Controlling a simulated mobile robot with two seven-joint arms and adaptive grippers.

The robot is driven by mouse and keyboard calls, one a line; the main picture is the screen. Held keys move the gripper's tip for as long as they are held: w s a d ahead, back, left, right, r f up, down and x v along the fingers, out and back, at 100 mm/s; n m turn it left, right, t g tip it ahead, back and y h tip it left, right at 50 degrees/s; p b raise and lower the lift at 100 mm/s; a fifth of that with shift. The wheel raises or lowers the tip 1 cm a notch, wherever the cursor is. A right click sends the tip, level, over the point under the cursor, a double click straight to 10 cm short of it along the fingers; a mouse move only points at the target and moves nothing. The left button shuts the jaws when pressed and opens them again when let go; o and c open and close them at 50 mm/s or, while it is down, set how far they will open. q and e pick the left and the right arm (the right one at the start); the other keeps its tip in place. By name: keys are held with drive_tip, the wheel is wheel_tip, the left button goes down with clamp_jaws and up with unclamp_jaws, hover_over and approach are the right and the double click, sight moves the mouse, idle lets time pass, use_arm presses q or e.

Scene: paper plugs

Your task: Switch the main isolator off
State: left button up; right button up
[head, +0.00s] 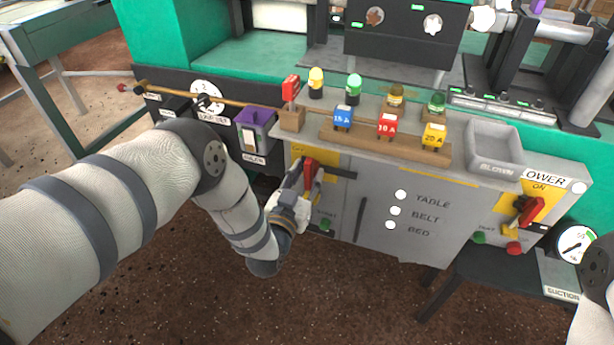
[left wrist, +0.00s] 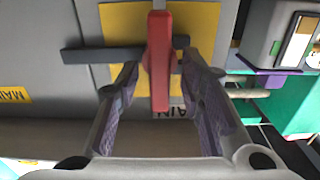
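The main isolator is a red handle (head: 310,172) on a yellow plate (head: 328,160) at the left end of the grey panel. In the left wrist view the red handle (left wrist: 159,60) stands upright in the picture, crossing a dark horizontal bar (left wrist: 85,55) over the yellow plate (left wrist: 200,25). Part of a "MAIN" label shows upside down below it. My left gripper (head: 307,178) is at the handle. In the left wrist view its fingers (left wrist: 158,78) are apart, one on each side of the handle, with gaps visible. My right gripper is out of view.
A shelf above holds coloured plugs, including blue (head: 343,117), red (head: 388,125) and yellow (head: 434,136), and several lamps. A purple-topped box (head: 255,128) is left of the isolator.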

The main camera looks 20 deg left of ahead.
use_arm(q)
clamp_jaws()
idle(0.3)
drive_tip(key=n, duration=0.4)
drive_tip(key=shift+a+f, duration=0.15)
drive_tip(key=shift+a, duration=0.05)
drive_tip(key=n, duration=0.3)
drive_tip(key=shift+a+f+n+b, duration=0.1)
drive_tip(key=shift+n+b, duration=0.2)
drive_tip(key=shift+n, duration=0.1)
drive_tip(key=shift+a+f+n+b, duration=0.15)
drive_tip(key=shift+n+b, duration=0.5)
drive_tip(key=shift+n, duration=1.85)
drive_tip(key=shift+d+f+n+b, duration=0.15)
drive_tip(key=shift+n+b, duration=0.45)
drive_tip(key=shift+n, duration=1.9)
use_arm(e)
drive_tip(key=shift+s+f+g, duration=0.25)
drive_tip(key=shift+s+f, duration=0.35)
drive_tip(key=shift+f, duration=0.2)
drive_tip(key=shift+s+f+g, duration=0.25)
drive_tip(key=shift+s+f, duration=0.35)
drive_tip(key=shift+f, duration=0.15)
use_arm(q)
drive_tip(key=shift+a, duration=0.1)
